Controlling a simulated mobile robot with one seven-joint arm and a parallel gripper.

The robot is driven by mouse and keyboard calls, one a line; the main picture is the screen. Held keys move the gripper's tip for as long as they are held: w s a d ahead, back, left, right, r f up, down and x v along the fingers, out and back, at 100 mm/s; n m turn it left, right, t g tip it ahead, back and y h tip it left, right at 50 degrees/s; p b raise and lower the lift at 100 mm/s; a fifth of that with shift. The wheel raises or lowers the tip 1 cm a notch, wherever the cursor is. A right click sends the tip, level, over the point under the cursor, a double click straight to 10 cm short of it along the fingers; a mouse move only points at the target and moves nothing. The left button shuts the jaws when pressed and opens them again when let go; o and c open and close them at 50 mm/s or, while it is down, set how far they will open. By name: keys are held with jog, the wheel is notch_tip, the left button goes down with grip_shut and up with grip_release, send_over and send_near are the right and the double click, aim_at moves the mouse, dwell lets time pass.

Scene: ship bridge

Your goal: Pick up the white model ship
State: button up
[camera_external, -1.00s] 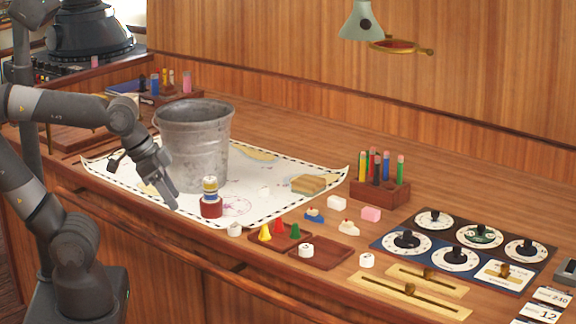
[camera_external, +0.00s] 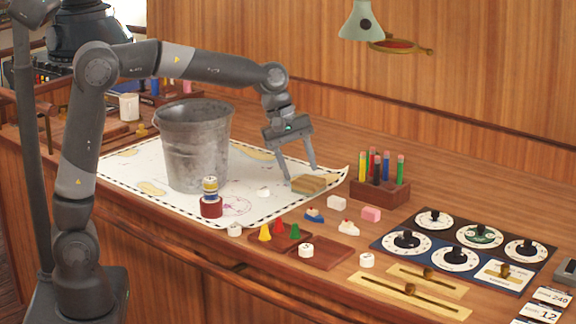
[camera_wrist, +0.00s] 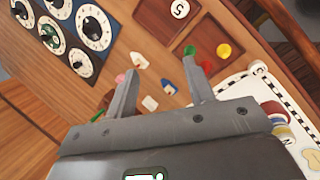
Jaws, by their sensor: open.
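The white model ship (camera_external: 348,228) sits on the wooden desk, right of the blue model ship (camera_external: 314,215). It has a small orange-red detail on top. In the wrist view the white ship (camera_wrist: 139,61) shows just beyond my fingertips, with the blue ship (camera_wrist: 169,87) between the fingers. My fingers also show in the wrist view (camera_wrist: 160,63).
A white block (camera_external: 337,202) and a pink block (camera_external: 371,214) stand close behind the white ship. A wooden tray (camera_external: 322,254) with coloured pegs lies in front. A metal bucket (camera_external: 195,150) stands left; a pen rack (camera_external: 380,192) stands right.

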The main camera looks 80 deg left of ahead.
aim_at(351, 223)
jog(key=w+a+f+n+h, duration=0.1)
jog(key=w+a+f+n, duration=0.65)
jog(key=w, duration=0.25)
jog(key=x, duration=1)
jog(key=shift+w+d+f, duration=0.2)
jog(key=shift+w+d, duration=0.05)
jog(key=shift+d, duration=0.05)
jog(key=c, duration=1.1)
